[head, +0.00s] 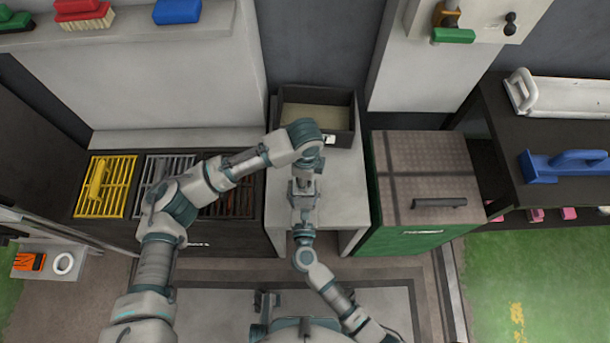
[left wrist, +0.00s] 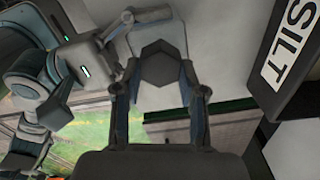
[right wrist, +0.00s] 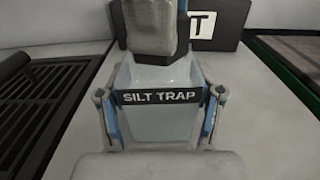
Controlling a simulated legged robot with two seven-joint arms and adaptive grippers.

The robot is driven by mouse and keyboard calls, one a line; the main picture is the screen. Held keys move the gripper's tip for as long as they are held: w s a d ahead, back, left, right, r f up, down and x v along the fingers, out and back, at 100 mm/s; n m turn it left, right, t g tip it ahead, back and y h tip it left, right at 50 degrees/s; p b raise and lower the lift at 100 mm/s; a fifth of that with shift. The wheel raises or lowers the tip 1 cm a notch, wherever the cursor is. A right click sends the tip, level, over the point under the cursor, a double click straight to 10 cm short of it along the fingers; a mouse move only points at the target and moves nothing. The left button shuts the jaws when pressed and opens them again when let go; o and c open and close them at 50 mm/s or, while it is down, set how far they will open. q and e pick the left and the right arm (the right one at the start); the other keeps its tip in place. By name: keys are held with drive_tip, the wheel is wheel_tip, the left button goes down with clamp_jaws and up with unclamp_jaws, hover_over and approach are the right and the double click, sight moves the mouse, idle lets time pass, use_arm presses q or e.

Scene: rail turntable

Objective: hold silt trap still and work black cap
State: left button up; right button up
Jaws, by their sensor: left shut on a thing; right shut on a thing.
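The silt trap (right wrist: 160,125) is a pale grey tapered body with a dark label band reading SILT TRAP, upright in the right wrist view. My right gripper (right wrist: 160,120) is shut on it, one finger at each side. The black cap (left wrist: 163,66) is a dark hexagon in the left wrist view, between the fingers of my left gripper (left wrist: 160,75), which is shut on it. In the head view both grippers meet above the narrow pale bench and mostly hide trap and cap.
A dark open bin (head: 290,118) with a SILT label stands behind on the pale bench (head: 345,195). Yellow, grey and dark grates (head: 118,185) lie to the left. A green cabinet with a ribbed lid (head: 425,160) stands close to the right.

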use_arm(q)
drive_tip(key=m, duration=0.3)
drive_tip(key=shift+r, duration=0.1)
drive_tip(key=shift+m, duration=1.2)
drive_tip(key=m, duration=0.3)
drive_tip(key=shift+s+m, duration=0.15)
drive_tip(key=shift+m, duration=0.15)
drive_tip(key=o, duration=1.2)
drive_tip(key=shift+o, duration=0.2)
drive_tip(key=shift+o, duration=0.5)
